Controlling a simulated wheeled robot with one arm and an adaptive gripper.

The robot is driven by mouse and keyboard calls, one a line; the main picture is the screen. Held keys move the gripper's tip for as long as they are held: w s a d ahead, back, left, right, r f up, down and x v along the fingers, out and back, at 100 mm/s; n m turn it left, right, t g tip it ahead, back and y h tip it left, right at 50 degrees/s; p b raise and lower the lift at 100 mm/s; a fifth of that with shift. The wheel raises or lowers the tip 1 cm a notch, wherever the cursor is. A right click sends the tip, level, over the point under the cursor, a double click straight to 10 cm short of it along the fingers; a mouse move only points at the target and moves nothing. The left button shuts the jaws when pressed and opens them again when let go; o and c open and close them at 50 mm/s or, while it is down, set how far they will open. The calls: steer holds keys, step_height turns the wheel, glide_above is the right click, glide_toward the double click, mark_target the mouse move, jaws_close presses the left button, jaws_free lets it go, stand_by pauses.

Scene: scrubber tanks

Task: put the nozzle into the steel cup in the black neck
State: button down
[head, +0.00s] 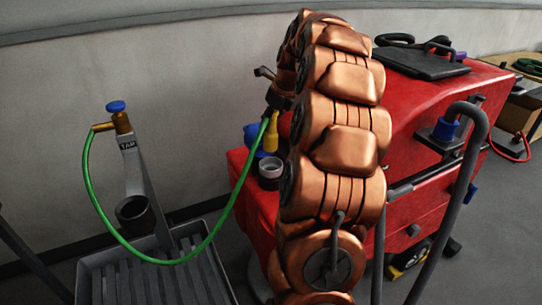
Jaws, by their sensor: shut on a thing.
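My gripper (278,102) is partly behind my own copper-coloured arm and shut on the nozzle. The yellow nozzle (271,137) hangs from it, tip down. The green hose (150,257) loops from the nozzle down and left, then up to the tap. The black neck (270,178) stands up from the red machine below the nozzle, with the pale steel cup (271,166) showing in its mouth. The nozzle tip appears just above the cup in the picture. I cannot tell whether it is exactly over the opening.
A blue cap (254,139) stands behind the neck. The red scrubber (425,105) fills the right, with a grey bent handle (470,170) in front. The tap (122,122) with a blue knob stands left above a grey slatted tray (107,280) and a dark cup (134,214).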

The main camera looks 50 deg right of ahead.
step_height(320, 180, down, 13)
steer(key=shift+p, duration=0.5)
steer(key=c, duration=0.7)
jaws_free()
steer(key=b+v, duration=0.1)
steer(key=v, duration=1.1)
